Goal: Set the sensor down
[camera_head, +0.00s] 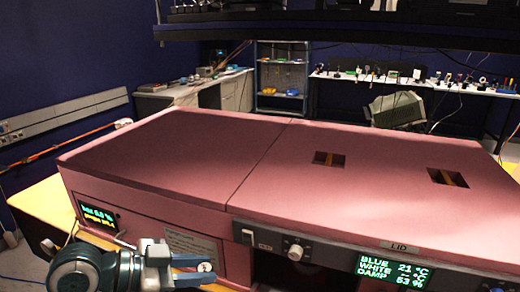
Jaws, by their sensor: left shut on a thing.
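My left gripper (203,271) is at the bottom left, in front of the pink foam enclosure (180,150). Its blue-grey fingers are shut on a small whitish round thing, which seems to be the sensor (205,267). The fingers hide part of it, and I cannot tell whether it touches the enclosure. The enclosure's top has two square openings, a left one (328,159) and a right one (448,177). A front display (394,271) reads BLUE 21 °C, WHITE with dashes, DAMP 53 %. My right gripper is not in view.
A grey front panel carries a knob (295,251), a switch (247,236) and a LID label (399,247). A dark recess (300,275) lies below it. A small left display (98,216) is lit. A dark shelf (340,32) hangs above the back. The enclosure's top is otherwise bare.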

